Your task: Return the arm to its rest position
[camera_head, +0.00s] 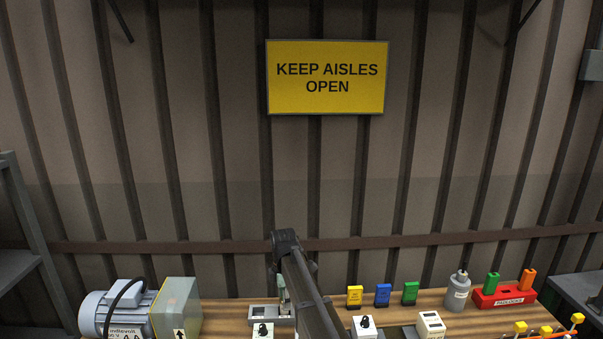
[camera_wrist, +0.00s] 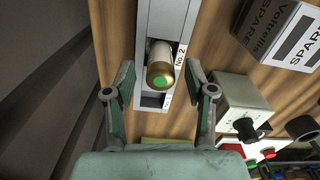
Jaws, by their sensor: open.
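My gripper (camera_wrist: 160,90) is open and empty in the wrist view, with one green-padded finger on each side. Between and beyond the fingers, a brass-coloured cylinder with a green end (camera_wrist: 160,76) sits in a grey holder (camera_wrist: 165,18) marked "No.2". Gaps show between the cylinder and both fingers. In the head view my dark arm reaches over the bench at the centre, and the gripper cannot be made out clearly there.
In the wrist view, a control box (camera_wrist: 240,105) and a "SPARE" box (camera_wrist: 285,35) stand at right.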

